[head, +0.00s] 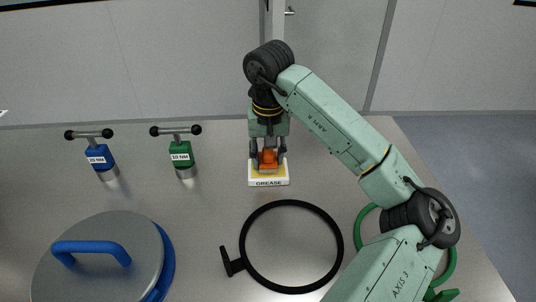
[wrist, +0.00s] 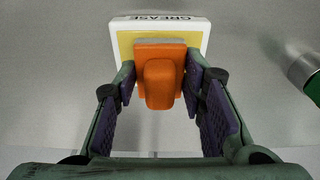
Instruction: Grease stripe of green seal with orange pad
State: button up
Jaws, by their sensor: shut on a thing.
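The orange pad (head: 268,160) is at the white grease tray (head: 269,183), which has a yellow inside and the word GREASE on its front. My gripper (head: 268,155) points down and is shut on the pad. In the wrist view the fingers (wrist: 160,88) flank the pad's orange handle (wrist: 159,85), and the pad's plate lies over the yellow of the tray (wrist: 118,24); whether it touches the grease I cannot tell. The green seal (head: 441,295) is a ring with a tab at the right of the table, largely hidden behind my arm. No stripe can be made out on it.
A black ring (head: 293,204) with a tab lies in front of the tray. A grey lid with a blue handle (head: 92,247) is front left. A blue 25 NM tool (head: 101,160) and a green torque tool (head: 181,154) stand back left. The table between them is clear.

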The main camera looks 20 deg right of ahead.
aim_at(268, 151)
jog(key=shift+f+b, duration=0.55)
jog(key=shift+b, duration=0.3)
dwell(2.0)
jog(key=shift+r+p, duration=1.75)
jog(key=shift+r, duration=1.85)
jog(key=shift+f, duration=0.1)
jog(key=shift+f+b, duration=0.65)
jog(key=shift+b, duration=0.15)
